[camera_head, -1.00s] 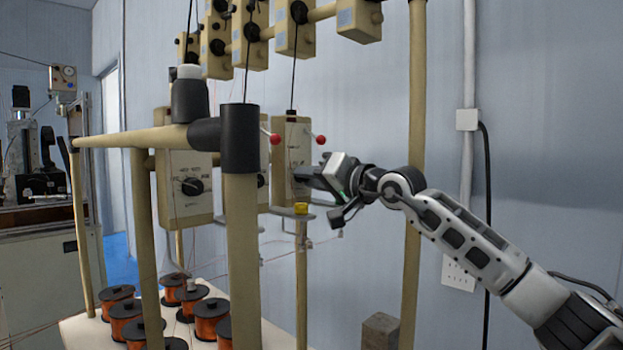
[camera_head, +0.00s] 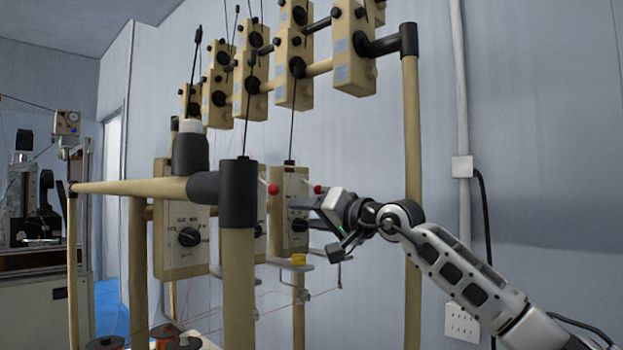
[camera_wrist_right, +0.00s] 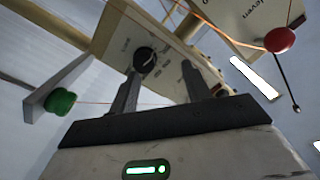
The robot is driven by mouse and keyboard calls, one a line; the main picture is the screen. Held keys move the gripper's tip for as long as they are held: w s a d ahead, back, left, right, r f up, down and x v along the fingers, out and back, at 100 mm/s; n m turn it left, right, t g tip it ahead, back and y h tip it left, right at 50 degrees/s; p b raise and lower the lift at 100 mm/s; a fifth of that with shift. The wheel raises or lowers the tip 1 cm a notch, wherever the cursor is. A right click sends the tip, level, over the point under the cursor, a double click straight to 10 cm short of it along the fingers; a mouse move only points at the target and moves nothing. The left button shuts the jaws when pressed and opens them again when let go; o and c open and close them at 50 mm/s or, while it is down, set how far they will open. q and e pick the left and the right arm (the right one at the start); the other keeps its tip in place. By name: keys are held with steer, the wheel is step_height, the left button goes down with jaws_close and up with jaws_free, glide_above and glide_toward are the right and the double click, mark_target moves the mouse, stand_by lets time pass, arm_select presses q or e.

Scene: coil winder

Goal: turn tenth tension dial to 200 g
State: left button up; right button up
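My right gripper (camera_head: 308,202) is in front of a beige tension box (camera_head: 289,185) with a black dial (camera_head: 299,225). In the head view its fingers are a little above the dial. In the right wrist view the fingers (camera_wrist_right: 158,88) are apart with nothing between them. A black round dial (camera_wrist_right: 145,60) shows beyond them, nearer the left finger; contact cannot be told. The dial's printed marks are too small or tilted to read, so its setting and the box's number cannot be told. My left gripper is not in view.
A red ball lever (camera_wrist_right: 280,40) and a green knob (camera_wrist_right: 62,102) flank the fingers. A large front box (camera_head: 180,225) and a post (camera_head: 238,290) stand left. Upper boxes (camera_head: 355,50) hang above. Free room lies right of the frame.

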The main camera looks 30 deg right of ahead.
arm_select(q)
steer(key=b, duration=0.1)
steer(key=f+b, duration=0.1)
steer(key=b, duration=0.1)
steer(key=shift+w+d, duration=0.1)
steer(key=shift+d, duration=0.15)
arm_select(e)
steer(key=s+a+r, duration=0.6)
steer(key=s+r, duration=0.4)
steer(key=s, duration=0.2)
steer(key=shift+s+a+r, duration=0.15)
steer(key=shift+s+r, duration=0.05)
steer(key=shift+s, duration=0.15)
